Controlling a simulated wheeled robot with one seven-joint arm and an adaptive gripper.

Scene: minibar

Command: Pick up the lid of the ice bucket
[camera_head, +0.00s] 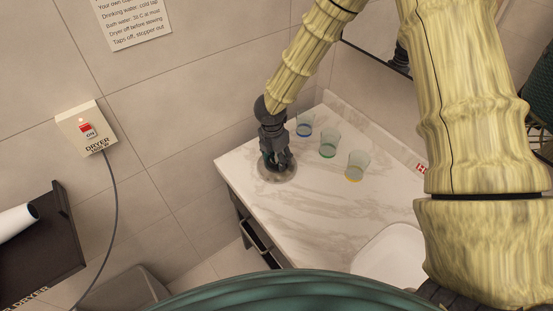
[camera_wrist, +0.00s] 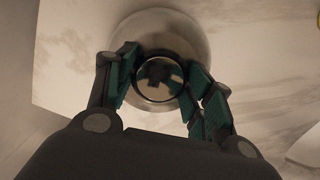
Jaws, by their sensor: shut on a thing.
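The ice bucket lid (camera_wrist: 152,32) is a round, shiny metal disc with a round knob (camera_wrist: 159,78) at its middle, in the wrist view. My gripper (camera_wrist: 160,85) is shut on the knob, one finger on each side. In the head view my gripper (camera_head: 279,164) points down over the lid (camera_head: 276,176) at the left end of the marble counter. The gripper hides much of the lid there. The bucket's body does not show clearly, and I cannot tell whether the lid is resting or raised.
Three glasses stand in a row right of my gripper: one blue-based (camera_head: 304,126), one green-based (camera_head: 328,146), one yellow-based (camera_head: 355,167). The marble counter (camera_head: 310,220) is clear in front, with a white basin (camera_head: 392,258) at lower right. The tiled wall is close at left.

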